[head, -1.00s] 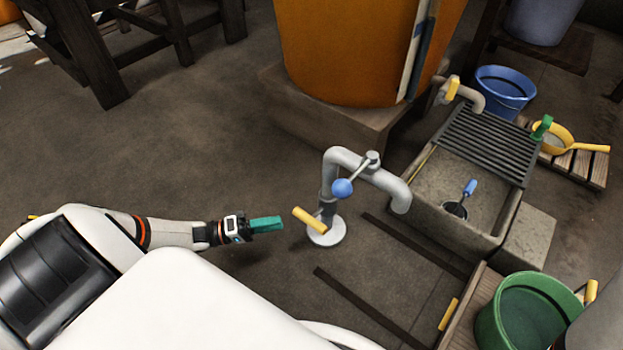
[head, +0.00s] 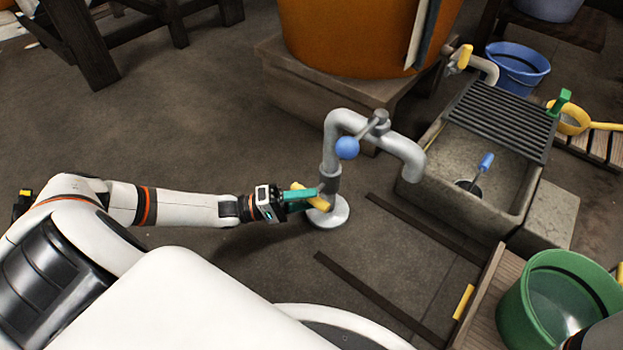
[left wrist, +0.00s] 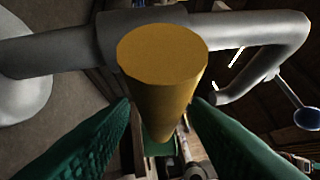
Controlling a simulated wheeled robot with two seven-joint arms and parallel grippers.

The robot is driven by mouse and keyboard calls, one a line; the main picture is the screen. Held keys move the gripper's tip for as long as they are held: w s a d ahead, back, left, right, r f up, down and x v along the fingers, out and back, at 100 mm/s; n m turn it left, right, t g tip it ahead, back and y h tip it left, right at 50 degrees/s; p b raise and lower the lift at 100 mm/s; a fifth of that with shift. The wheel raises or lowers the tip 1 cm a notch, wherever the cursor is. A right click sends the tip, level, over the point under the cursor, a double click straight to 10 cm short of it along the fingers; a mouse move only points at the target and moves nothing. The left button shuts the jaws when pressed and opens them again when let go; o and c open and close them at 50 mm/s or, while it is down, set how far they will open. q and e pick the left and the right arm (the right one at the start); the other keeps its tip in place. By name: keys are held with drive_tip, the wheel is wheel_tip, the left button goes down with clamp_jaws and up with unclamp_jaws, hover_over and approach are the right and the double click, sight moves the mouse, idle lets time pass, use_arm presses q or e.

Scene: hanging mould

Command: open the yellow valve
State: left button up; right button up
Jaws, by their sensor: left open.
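The yellow valve handle (head: 312,198) is a short round bar low on a grey standpipe (head: 329,165), just above its round base. My left gripper (head: 303,198) is open at this handle, with its teal fingers reaching alongside it. In the left wrist view the yellow handle (left wrist: 160,75) points end-on at the camera, between the two open fingers (left wrist: 162,112). I cannot tell whether either finger touches it. A blue-knobbed lever (head: 347,147) sits higher on the same pipe. My right gripper is out of view.
The pipe's spout hangs by a stone sink (head: 490,165) with a dark grate. Another yellow handle (head: 465,57) is on a tap behind the sink. A green bucket (head: 550,300) stands at lower right. Dark strips (head: 375,295) lie on the floor. Floor left of the pipe is clear.

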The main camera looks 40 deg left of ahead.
use_arm(q)
drive_tip(key=shift+w+d+r, duration=0.1)
drive_tip(key=shift+w+d, duration=0.3)
drive_tip(key=shift+d, duration=0.1)
